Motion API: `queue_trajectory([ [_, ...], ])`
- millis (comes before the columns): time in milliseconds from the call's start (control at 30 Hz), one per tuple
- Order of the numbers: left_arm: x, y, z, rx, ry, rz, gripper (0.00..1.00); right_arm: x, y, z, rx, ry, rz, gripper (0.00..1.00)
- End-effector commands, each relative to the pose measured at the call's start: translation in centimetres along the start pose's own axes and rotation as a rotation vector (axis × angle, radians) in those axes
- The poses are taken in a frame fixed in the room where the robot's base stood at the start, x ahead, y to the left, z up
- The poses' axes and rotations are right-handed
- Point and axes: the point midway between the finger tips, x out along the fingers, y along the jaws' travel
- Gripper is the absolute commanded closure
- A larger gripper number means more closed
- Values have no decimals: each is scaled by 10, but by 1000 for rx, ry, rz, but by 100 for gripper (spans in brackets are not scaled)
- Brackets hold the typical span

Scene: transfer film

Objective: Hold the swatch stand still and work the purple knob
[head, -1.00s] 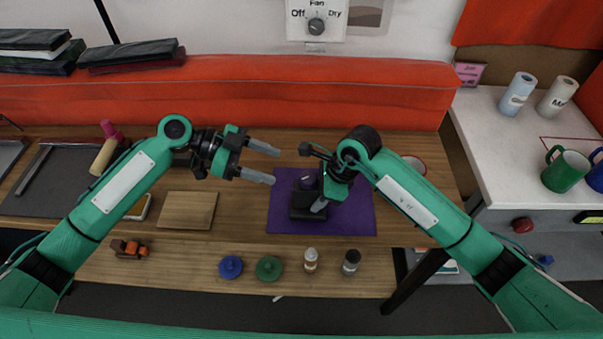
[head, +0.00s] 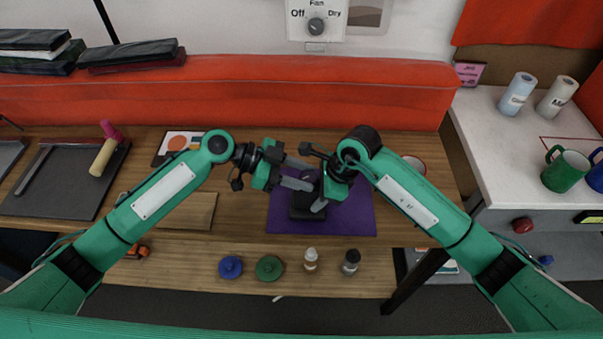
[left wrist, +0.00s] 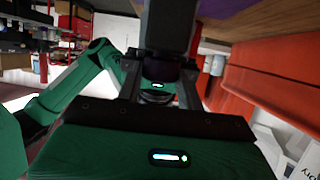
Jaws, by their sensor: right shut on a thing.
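The black swatch stand (head: 302,206) is on the purple mat (head: 285,224) on the wooden table. My right gripper (head: 319,203) is shut on it from the right, partly hiding it. The purple knob (head: 307,177) is on the stand's left side, partly covered by my left fingers. My left gripper (head: 309,176) is open, its two fingers apart on either side of the knob. In the left wrist view, the dark purple knob (left wrist: 160,72) is between the fingers, in front of the dark stand (left wrist: 168,25). Contact with the knob cannot be told.
A wooden board (head: 190,211) lies left of the mat. Blue (head: 230,267) and green (head: 269,268) knobbed discs and two small bottles (head: 311,260) line the front. A dark tray (head: 60,185) is at the far left. A red padded barrier (head: 230,95) runs along the back.

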Motion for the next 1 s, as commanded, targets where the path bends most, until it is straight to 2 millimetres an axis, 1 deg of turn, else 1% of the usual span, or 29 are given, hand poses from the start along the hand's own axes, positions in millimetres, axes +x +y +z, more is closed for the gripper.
queue_trajectory([
  [33,0,0,0,0,0,-1,76,0,0,0,-1,-1,0,94],
  [67,0,0,0,0,0,-1,82,0,0,1,-1,-1,0,94],
  [100,0,0,0,0,0,-1,86,0,0,1,-1,-1,0,94],
  [267,0,0,1,-8,-2,-22,86,0,0,1,-1,-1,0,94],
  [733,1,6,2,-130,-6,-313,86,0,1,1,-2,-1,1,94],
  [1000,0,6,1,-152,-2,-370,86,0,1,1,-2,-2,1,94],
])
